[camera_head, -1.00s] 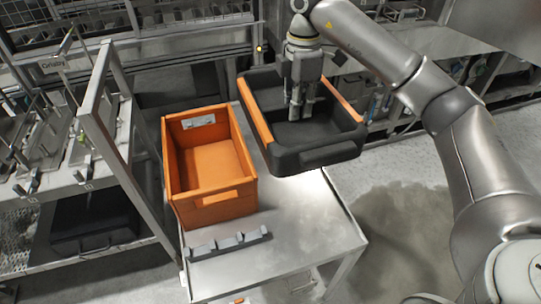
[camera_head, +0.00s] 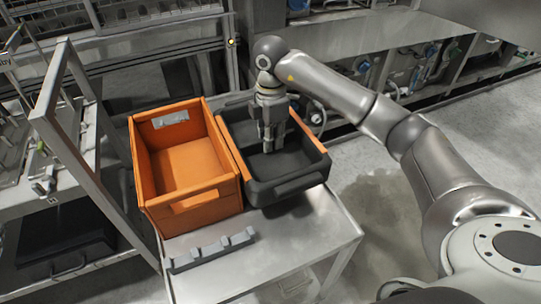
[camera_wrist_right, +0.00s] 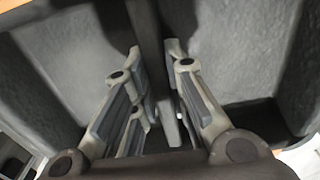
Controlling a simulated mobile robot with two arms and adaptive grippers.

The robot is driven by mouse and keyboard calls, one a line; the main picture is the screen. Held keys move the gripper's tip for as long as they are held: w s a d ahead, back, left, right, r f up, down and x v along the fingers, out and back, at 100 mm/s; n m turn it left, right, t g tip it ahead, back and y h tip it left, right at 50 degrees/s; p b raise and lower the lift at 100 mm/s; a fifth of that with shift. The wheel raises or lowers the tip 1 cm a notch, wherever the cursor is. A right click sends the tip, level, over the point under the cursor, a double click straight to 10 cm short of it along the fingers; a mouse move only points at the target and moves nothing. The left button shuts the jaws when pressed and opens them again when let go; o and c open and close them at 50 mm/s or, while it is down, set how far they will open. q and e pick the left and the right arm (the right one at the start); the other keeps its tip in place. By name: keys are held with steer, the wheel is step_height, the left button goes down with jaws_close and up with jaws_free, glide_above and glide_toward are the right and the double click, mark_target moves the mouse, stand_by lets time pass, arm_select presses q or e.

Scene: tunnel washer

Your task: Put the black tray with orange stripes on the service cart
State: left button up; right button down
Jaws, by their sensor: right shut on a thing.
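The black tray with orange stripes (camera_head: 288,187) is at the right of the service cart (camera_head: 280,237), close beside an orange crate. It looks level and low over the cart top; I cannot tell whether its underside touches. My right gripper (camera_head: 269,148) reaches down inside the tray and is shut on its middle divider. In the right wrist view, the fingers (camera_wrist_right: 153,58) stand on both sides of the dark divider, with tray floor (camera_wrist_right: 60,65) on either side. My left gripper is not in view.
The orange crate (camera_head: 192,200) fills the cart's left part. A grey notched rack piece (camera_head: 211,250) lies at the cart's front. A metal shelf frame (camera_head: 85,150) stands close on the left. Open floor lies to the right of the cart.

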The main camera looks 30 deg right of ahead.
mark_target(271, 157)
steer(key=shift+f, duration=3.25)
steer(key=c, duration=1.4)
jaws_free()
steer(key=shift+f, duration=0.1)
steer(key=shift+c, duration=0.2)
step_height(271, 157, up, 12)
steer(key=shift+r+b, duration=0.1)
steer(key=shift+b, duration=0.25)
